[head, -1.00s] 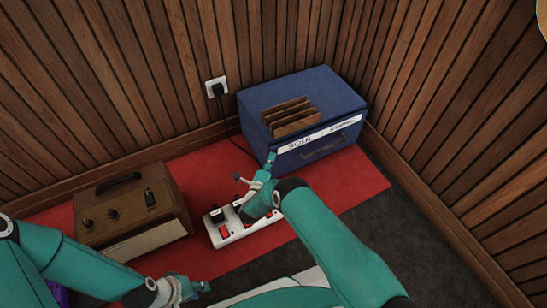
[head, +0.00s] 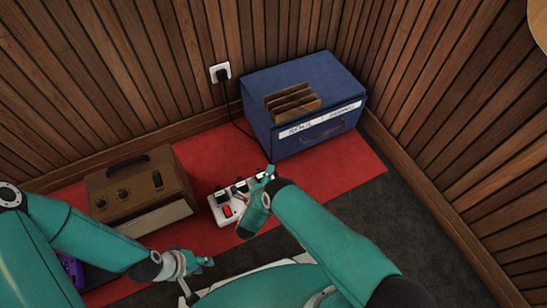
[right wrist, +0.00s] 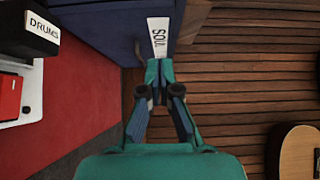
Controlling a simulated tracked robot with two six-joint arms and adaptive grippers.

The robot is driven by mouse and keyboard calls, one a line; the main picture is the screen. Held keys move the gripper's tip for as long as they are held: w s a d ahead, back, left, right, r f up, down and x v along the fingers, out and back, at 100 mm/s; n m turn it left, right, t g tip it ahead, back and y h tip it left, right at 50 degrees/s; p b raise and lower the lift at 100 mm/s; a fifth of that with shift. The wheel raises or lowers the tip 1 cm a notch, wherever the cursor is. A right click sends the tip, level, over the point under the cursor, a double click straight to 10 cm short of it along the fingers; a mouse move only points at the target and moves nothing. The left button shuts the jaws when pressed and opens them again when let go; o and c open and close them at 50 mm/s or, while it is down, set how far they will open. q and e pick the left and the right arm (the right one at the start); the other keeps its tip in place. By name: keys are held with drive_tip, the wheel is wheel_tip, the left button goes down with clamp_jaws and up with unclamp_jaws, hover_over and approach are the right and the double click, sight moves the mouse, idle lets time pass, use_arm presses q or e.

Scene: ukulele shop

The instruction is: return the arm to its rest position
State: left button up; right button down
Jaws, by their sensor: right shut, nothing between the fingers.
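My right gripper (head: 268,173) is in the middle of the head view, in front of the power strip and the blue box. In the right wrist view it (right wrist: 160,75) is shut with nothing between its fingertips, which overlap the "SOUL" label in that picture. My right arm comes up from the bottom right. My left gripper (head: 207,263) is low in the head view, left of the right arm, over the dark floor. Its fingers are small and partly hidden, so I cannot tell if they are open or shut.
A white power strip (head: 216,213) with red switches lies on the red carpet (head: 205,240). A brown amplifier (head: 140,190) stands to its left, a blue record box (head: 305,85) behind. Slatted walls meet at the back. A guitar body (right wrist: 300,152) shows in the wrist view.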

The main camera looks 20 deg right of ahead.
drive_tip(key=w+d+r+n+y, duration=0.1)
drive_tip(key=w+d+r, duration=0.3)
drive_tip(key=d+r, duration=0.15)
drive_tip(key=w+d+r+y, duration=0.1)
drive_tip(key=w+d+r, duration=0.2)
drive_tip(key=d+r, duration=0.3)
drive_tip(key=s+a+f+n+g+y, duration=0.1)
drive_tip(key=s+a+n+g+y, duration=0.5)
drive_tip(key=s, duration=0.5)
drive_tip(key=s+a+f+n+g+y, duration=0.1)
drive_tip(key=s+a+n+g+y, duration=0.25)
drive_tip(key=s+n, duration=0.65)
drive_tip(key=s+a+f+n+g+y, duration=0.1)
drive_tip(key=s+a+n+g+y, duration=0.4)
drive_tip(key=s, duration=0.7)
wheel_tip(320, 180, up, 35)
drive_tip(key=a+n+h+p, duration=0.1)
drive_tip(key=p, duration=3.4)
drive_tip(key=shift+w+a+n+t, duration=0.2)
drive_tip(key=shift+n+t, duration=0.1)
drive_tip(key=shift+t, duration=0.15)
drive_tip(key=shift+h, duration=0.25)
